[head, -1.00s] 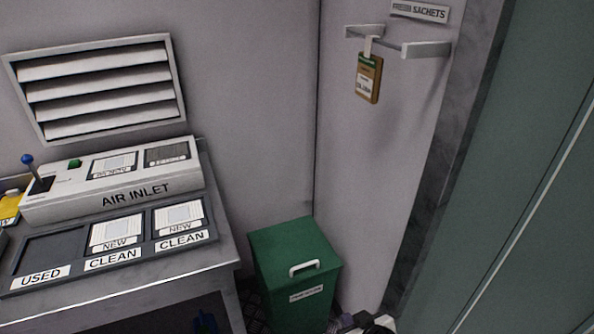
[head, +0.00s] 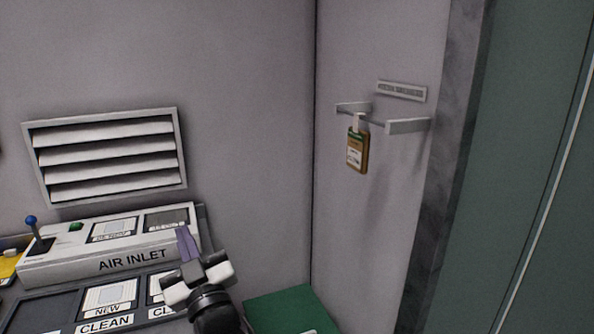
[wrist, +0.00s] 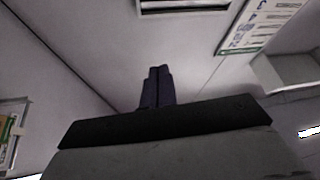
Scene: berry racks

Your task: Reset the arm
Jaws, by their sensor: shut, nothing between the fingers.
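My gripper (head: 188,243) is raised in front of the right end of the air inlet panel in the head view, its fingers pointing up. In the wrist view my gripper (wrist: 156,72) shows its two dark fingers together with nothing between them. Part of my arm hides the right-hand clean tray and some of the counter edge.
The AIR INLET unit (head: 130,262) with a blue-knobbed lever (head: 31,222) stands at left below a louvred vent (head: 108,155). A green bin (head: 290,310) is at the bottom. The wall between is clear.

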